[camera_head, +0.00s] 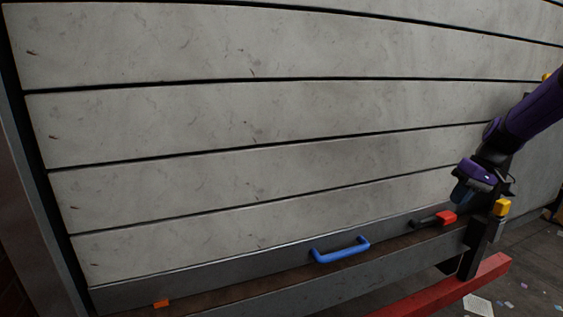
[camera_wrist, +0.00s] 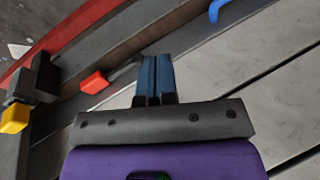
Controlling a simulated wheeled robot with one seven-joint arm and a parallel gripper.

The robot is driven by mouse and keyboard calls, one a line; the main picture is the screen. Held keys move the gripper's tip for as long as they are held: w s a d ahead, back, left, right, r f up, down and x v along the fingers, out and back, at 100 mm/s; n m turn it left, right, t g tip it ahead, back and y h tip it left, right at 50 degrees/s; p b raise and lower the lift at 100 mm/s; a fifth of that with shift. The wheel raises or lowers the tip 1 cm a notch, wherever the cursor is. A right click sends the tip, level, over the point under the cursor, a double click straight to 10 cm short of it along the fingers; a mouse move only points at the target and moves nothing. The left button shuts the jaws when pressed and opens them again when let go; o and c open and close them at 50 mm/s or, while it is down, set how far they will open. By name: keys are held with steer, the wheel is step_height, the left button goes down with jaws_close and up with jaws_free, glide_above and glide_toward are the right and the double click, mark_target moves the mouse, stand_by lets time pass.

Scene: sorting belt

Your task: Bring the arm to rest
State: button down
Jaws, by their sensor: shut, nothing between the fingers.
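My purple arm (camera_head: 530,112) reaches in from the right in the head view and slants down to the left. My gripper (camera_head: 461,194) is at its lower end, near the right end of the brown belt strip (camera_head: 215,301). In the wrist view my gripper (camera_wrist: 156,62) shows its two blue fingers side by side, shut, with nothing held.
A yellow-capped post (camera_head: 501,208) stands right of my gripper. A red beam (camera_head: 452,286) runs below. Pale slats (camera_head: 250,110) fill the background.

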steer(key=s+a+r+h, duration=0.2)
steer(key=s+a+r, duration=0.5)
steer(key=a+r, duration=0.1)
steer(key=s+a+r+t, duration=0.1)
steer(key=s+a, duration=0.2)
steer(key=s, duration=0.5)
steer(key=s+a+r+m+t+h, duration=0.1)
steer(key=s+a+r+t, duration=0.1)
steer(key=s, duration=0.6)
steer(key=s+a+r+t+h, duration=0.1)
steer(key=s+a+r, duration=0.1)
steer(key=s, duration=0.6)
steer(key=shift+a, duration=0.85)
